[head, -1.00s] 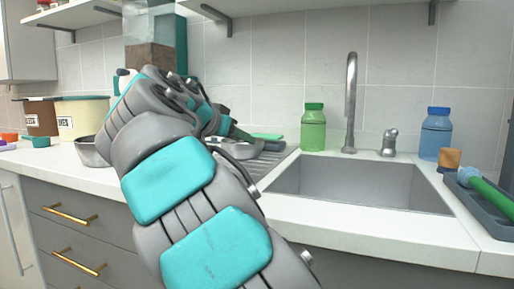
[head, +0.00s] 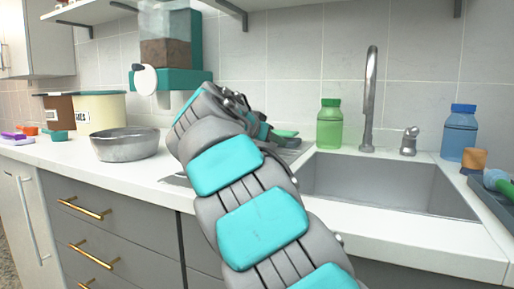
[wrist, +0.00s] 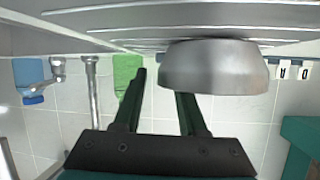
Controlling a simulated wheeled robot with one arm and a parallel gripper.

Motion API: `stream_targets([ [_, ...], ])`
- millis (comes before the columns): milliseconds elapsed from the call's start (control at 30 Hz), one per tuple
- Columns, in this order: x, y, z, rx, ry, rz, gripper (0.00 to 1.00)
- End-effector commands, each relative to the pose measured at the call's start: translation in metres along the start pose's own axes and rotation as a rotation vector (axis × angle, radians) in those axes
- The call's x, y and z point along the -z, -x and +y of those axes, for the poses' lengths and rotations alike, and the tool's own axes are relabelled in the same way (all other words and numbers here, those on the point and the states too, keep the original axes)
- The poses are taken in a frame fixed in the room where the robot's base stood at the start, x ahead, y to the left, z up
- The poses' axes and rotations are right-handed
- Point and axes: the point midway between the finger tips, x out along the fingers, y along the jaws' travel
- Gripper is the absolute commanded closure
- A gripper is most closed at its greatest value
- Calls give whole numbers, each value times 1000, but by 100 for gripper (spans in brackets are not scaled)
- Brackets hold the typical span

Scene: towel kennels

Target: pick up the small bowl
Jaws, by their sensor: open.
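In the wrist view, which is upside down, a plain silver metal bowl (wrist: 215,68) stands upright on the ridged metal drainboard. My gripper (wrist: 160,83) is open at its left rim. The left finger is outside the bowl, and the right finger's tip is hidden behind the bowl's wall, seemingly inside the rim. Contact cannot be told. In the head view my arm hides this bowl and most of the gripper. A wider metal bowl (head: 125,146) stands on the counter left of my arm.
A sink (head: 385,185) with a tall faucet (head: 369,100) lies right of my arm. A green bottle (head: 329,125) and a blue bottle (head: 459,133) stand behind it. A teal dispenser (head: 172,79) and a cream canister (head: 100,112) are at the back left.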

Motion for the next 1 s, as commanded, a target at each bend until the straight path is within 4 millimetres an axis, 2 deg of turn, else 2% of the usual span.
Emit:
stream_targets([
  [133, 0, 1, 0, 1, 0, 1, 60],
  [500, 0, 1, 0, 0, 0, 0, 100],
  [1000, 0, 1, 0, 0, 0, 0, 100],
])
